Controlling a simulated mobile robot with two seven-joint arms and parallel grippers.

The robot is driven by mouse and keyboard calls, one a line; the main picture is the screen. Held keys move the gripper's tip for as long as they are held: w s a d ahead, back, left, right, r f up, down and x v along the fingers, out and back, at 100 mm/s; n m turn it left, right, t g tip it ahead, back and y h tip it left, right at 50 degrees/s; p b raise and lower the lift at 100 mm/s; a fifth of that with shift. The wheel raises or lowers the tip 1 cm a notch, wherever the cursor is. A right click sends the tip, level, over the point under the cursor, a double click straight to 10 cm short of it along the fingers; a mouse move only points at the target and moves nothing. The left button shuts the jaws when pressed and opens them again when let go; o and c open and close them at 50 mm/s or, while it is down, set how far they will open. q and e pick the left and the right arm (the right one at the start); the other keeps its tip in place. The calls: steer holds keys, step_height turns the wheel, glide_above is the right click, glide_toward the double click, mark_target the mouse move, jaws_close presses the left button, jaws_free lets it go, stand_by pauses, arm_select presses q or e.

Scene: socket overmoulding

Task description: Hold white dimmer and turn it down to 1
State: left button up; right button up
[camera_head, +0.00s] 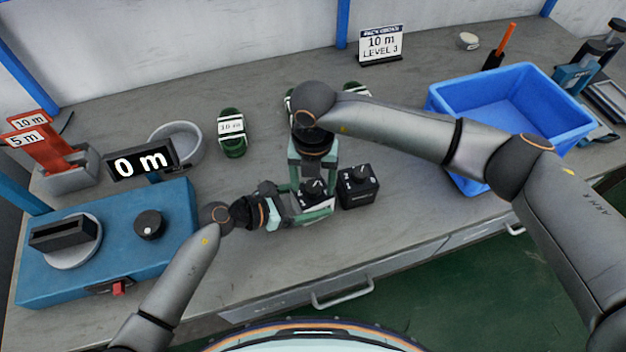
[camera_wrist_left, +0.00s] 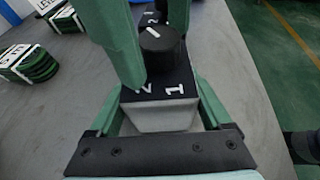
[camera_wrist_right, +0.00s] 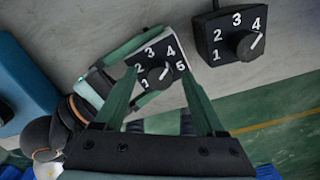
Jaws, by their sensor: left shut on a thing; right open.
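The white dimmer (camera_wrist_right: 175,58) has a pale body and a black dial face with white numbers. Its pale body shows in the left wrist view (camera_wrist_left: 160,118). My left gripper (camera_wrist_left: 160,108) is shut on the body from the side, on the bench. My right gripper (camera_wrist_right: 158,78) is open above the dimmer, pointing down, with its fingers on either side of the black knob (camera_wrist_right: 160,76). I cannot tell whether they touch the knob. The knob's white mark points up and right in the right wrist view, roughly towards 4.
A black dimmer (camera_head: 360,192) stands just right of the white one. Green coils (camera_head: 232,132) lie behind. A blue winding machine (camera_head: 110,240) with a "0 m" display (camera_head: 141,160) is at left, a blue crate (camera_head: 450,95) at right. The bench's front edge is close.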

jaws_close()
stand_by(0.6)
